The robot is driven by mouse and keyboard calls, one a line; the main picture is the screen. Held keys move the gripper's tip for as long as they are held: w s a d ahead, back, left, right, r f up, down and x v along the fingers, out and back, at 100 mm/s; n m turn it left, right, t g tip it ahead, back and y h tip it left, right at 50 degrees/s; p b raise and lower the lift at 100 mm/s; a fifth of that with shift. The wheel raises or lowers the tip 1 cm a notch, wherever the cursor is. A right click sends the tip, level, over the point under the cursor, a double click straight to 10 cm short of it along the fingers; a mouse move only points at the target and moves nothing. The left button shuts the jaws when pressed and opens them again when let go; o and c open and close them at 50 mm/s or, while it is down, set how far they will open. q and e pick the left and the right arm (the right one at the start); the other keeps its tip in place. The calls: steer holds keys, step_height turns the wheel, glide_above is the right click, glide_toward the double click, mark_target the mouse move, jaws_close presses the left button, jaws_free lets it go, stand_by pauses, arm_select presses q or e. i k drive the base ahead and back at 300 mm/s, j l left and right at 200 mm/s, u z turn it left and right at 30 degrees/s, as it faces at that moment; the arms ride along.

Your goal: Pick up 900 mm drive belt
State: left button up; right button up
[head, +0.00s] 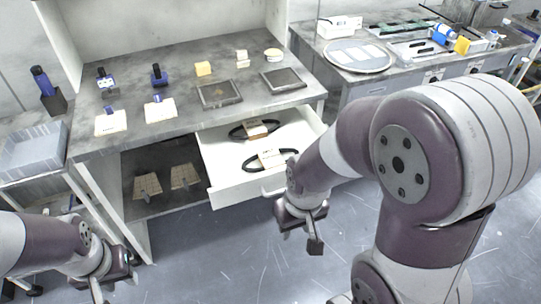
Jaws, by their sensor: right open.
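The rear belt (238,131) is farther inside and the front belt (250,162) lies nearer the drawer front. The print on the labels is too small to read, so I cannot tell which is 900 mm. My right gripper (307,232) is open and empty, just in front of and to the right of the drawer, pointing down. My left gripper (112,285) is at the lower left, away from the drawer; its fingers are partly cut off and their opening is unclear.
The bench top (130,146) above the drawer holds several small parts, cards and two dark plates (218,93). Tan pieces (148,187) lie on the shelf below, left of the drawer. A grey bin (32,150) stands left. A round platen (358,55) lies on the right bench.

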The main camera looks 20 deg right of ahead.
mark_target(255, 130)
steer(key=i+l+z, duration=0.15)
steer(key=i+z, duration=0.9)
steer(key=i+j, duration=0.05)
